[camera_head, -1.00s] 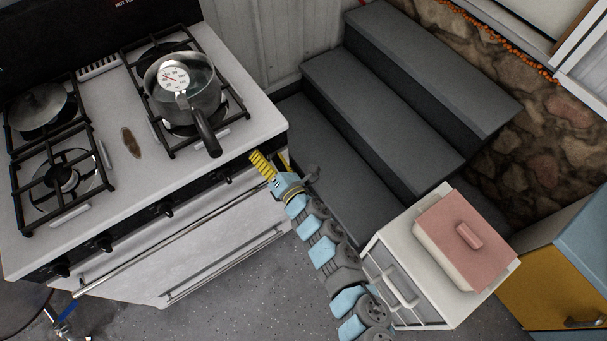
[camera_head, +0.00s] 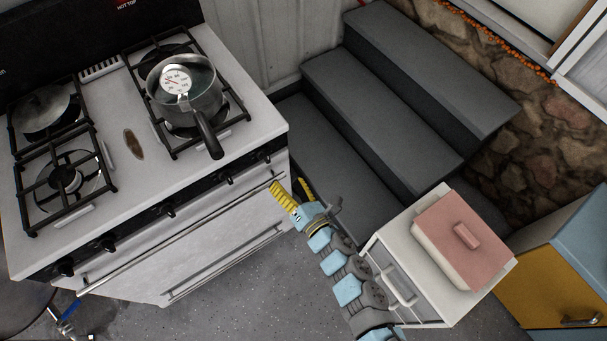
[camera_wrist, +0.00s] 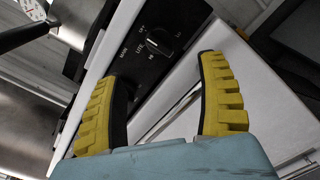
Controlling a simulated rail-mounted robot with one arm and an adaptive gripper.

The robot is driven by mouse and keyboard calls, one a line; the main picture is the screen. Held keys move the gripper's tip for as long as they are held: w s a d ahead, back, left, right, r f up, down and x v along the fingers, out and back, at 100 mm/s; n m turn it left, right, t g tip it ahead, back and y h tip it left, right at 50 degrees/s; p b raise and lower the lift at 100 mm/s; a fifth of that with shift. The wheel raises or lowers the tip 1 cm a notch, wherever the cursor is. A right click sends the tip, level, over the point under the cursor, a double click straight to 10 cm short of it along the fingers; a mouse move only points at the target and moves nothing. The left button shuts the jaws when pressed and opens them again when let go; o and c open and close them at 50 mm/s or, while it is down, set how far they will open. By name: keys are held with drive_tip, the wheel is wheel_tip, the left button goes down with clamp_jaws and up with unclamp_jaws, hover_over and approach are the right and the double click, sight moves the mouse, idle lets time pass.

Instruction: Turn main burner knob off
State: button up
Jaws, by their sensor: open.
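The stove's front panel (camera_head: 190,198) carries a row of black knobs, with one near its right end (camera_head: 265,156). In the wrist view a black knob (camera_wrist: 160,42) sits on a black plate with white lettering, including MAIN and LITE. I cannot tell for sure which mark its pointer faces. My gripper (camera_head: 289,184) is open and empty, in front of the stove's right end. In the wrist view its yellow fingers (camera_wrist: 160,68) are spread wide. The knob shows beyond and between the fingertips, apart from both.
An oven rail (camera_head: 180,233) runs below the knobs. Dark steps (camera_head: 335,165) and a white cabinet with a pink-lidded dish (camera_head: 463,236) stand to the right.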

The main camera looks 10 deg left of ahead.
drive_tip(key=v, duration=0.7)
drive_tip(key=s+r+m+t+y+p, duration=0.1)
drive_tip(key=s+r+m+t+p, duration=0.1)
drive_tip(key=r+m+p, duration=0.4)
drive_tip(key=s+d+r+m+t+y+p, duration=0.1)
drive_tip(key=r+m+t+p, duration=0.3)
drive_tip(key=r+p, duration=0.5)
wheel_tip(320, 180, up, 8)
drive_tip(key=shift+s+d+r+m+y, duration=0.1)
drive_tip(key=shift+s+d+m+y, duration=0.15)
drive_tip(key=shift+s+m, duration=0.65)
drive_tip(key=shift+w+m, duration=0.3)
